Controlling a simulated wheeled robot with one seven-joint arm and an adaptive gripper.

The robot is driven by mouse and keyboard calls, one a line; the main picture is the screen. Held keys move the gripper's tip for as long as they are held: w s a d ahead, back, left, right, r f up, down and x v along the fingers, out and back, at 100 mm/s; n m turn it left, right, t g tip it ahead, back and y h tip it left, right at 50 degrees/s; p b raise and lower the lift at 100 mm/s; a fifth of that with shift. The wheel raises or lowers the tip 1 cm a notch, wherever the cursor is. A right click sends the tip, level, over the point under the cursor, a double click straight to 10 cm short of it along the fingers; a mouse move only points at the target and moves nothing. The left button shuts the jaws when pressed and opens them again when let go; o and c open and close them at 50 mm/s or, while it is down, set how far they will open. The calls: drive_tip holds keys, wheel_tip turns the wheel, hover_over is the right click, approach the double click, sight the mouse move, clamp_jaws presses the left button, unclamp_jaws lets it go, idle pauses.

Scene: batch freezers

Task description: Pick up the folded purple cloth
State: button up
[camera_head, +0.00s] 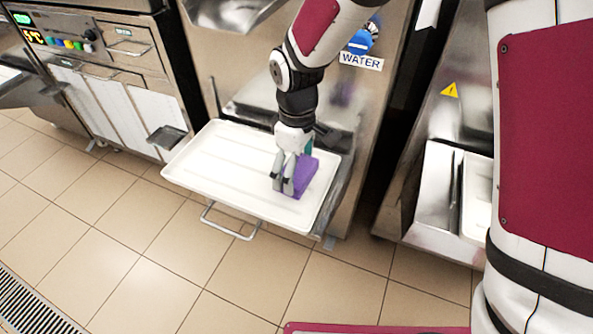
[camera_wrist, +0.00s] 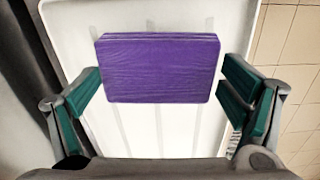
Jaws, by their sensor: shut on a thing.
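The folded purple cloth (camera_head: 306,177) is a flat, layered block at the right part of a white tray (camera_head: 215,165). In the wrist view the cloth (camera_wrist: 160,68) lies crosswise between the green-padded fingers. My gripper (camera_head: 284,188) reaches down over the tray and is shut on the cloth, one finger at each short end. In the head view the fingers hide part of the cloth's left side. I cannot tell whether its underside touches the tray.
The tray sits in front of a steel machine with a WATER label (camera_head: 361,61). A metal handle (camera_head: 228,224) sticks out below the tray's front edge. More machines stand left and right. The tray's left half is empty, and the tiled floor in front is clear.

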drive_tip(key=s+d+r+p, duration=0.1)
drive_tip(key=s+d, duration=0.5)
drive_tip(key=s, duration=0.8)
drive_tip(key=shift+s+d+r+p, duration=0.2)
drive_tip(key=shift+s+p, duration=0.15)
drive_tip(key=shift+p, duration=0.4)
